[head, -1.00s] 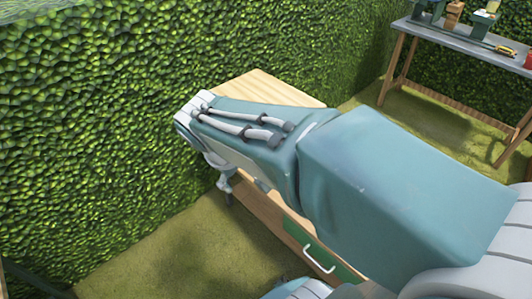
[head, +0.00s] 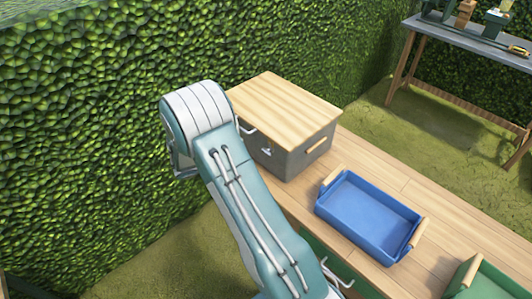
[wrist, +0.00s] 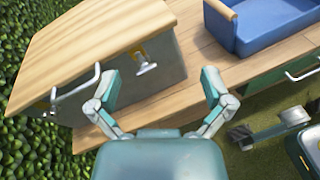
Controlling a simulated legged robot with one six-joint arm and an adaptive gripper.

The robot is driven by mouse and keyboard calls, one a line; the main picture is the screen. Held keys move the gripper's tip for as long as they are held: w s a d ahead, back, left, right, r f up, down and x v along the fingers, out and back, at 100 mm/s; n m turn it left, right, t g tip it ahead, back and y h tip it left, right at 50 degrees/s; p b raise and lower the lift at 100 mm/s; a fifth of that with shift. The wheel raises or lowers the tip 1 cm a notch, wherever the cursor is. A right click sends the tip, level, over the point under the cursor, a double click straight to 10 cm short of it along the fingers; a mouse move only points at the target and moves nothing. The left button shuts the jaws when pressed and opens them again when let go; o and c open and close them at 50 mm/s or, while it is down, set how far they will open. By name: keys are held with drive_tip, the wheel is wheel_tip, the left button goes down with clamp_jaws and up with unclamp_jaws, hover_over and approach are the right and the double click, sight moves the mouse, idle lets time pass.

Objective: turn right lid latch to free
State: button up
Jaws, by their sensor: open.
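A grey box (head: 290,152) with a wooden lid (head: 285,108) stands on the bench. In the wrist view the lid (wrist: 90,45) fills the upper left. The right lid latch (wrist: 146,63) is a pale knob below the lid edge on the front face, with a yellowish piece by it. It shows small in the head view (head: 267,152). Another latch (wrist: 52,98) sits at the left of that face, beyond a pale bar handle (wrist: 78,88). My gripper (wrist: 160,88) is open and empty, its fingers spread apart in front of the box, below the right latch in the picture. Neither finger visibly touches it.
A blue tray (head: 322,207) stands on the bench right of the box, and a green one (head: 462,275) is farther right. A hedge (head: 90,110) runs along the left. A grey table (head: 440,43) stands at the back right.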

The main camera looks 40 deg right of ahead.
sight(265, 153)
drive_tip(key=w+d+f+n+t+h, duration=0.1)
drive_tip(key=w+f+n+t+h, duration=0.15)
drive_tip(key=f, duration=0.35)
drive_tip(key=w+f+n+t+h, duration=0.1)
drive_tip(key=f+n, duration=0.3)
drive_tip(key=f, duration=0.2)
drive_tip(key=shift+m+y, duration=0.25)
drive_tip(key=d, duration=1.1)
drive_tip(key=shift+w, duration=0.35)
drive_tip(key=shift+r, duration=0.1)
drive_tip(key=c, duration=1.1)
